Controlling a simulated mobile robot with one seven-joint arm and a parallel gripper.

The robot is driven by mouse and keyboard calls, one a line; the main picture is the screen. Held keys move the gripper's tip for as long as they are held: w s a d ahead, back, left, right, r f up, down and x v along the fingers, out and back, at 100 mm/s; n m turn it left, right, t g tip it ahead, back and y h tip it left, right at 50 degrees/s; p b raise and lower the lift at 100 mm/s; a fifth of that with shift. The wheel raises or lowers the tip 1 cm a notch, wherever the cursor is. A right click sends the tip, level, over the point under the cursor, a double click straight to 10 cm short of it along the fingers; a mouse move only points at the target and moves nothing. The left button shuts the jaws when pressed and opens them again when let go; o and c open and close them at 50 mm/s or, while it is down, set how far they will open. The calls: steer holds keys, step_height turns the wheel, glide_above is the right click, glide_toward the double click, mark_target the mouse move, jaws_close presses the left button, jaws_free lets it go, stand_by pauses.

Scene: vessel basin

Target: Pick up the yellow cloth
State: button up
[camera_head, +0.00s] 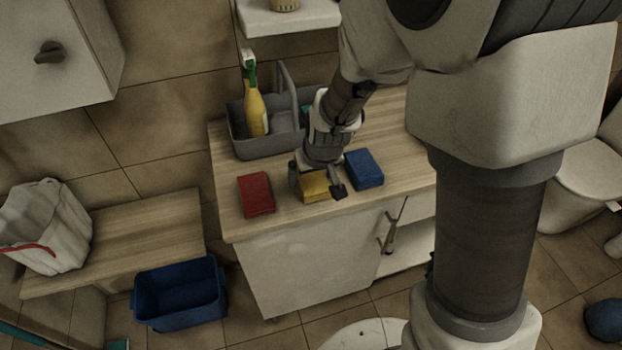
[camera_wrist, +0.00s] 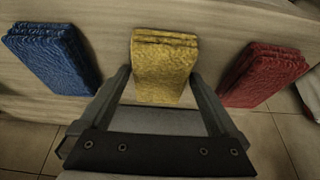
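The yellow cloth (camera_head: 314,189) lies folded on the wooden countertop, between a red cloth and a blue cloth. My gripper (camera_head: 316,186) is right above it, pointing down, with one finger on each side. In the wrist view the yellow cloth (camera_wrist: 164,68) sits between the two fingertips of my open gripper (camera_wrist: 159,80). Narrow gaps seem to show between the fingers and the cloth's sides. The cloth's near end is hidden behind the gripper's body in the wrist view, and part of it is covered by the gripper in the head view.
The red cloth (camera_head: 256,194) and the blue cloth (camera_head: 364,168) lie close on either side. A grey caddy (camera_head: 245,147) with a yellow spray bottle (camera_head: 255,108) stands behind. A blue bin (camera_head: 180,295) is on the floor at left. A bucket-like white bag (camera_head: 45,228) stands on a lower bench.

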mark_target(311, 177)
steer(key=c, duration=1)
steer(key=shift+r, duration=0.1)
steer(key=shift+r+p, duration=0.5)
steer(key=shift+r, duration=0.1)
step_height(311, 177, up, 3)
steer(key=shift+p, duration=0.6)
steer(key=d+r, duration=0.2)
steer(key=d, duration=0.1)
steer(key=w+d+r, duration=0.1)
steer(key=d+r, duration=0.1)
steer(key=d, duration=0.2)
steer(key=w+d+r, duration=0.1)
steer(key=d+r, duration=0.2)
steer(key=d, duration=0.1)
steer(key=shift+w+d+r+b, duration=0.1)
steer(key=shift+w+d+b, duration=0.15)
steer(key=shift+b, duration=0.15)
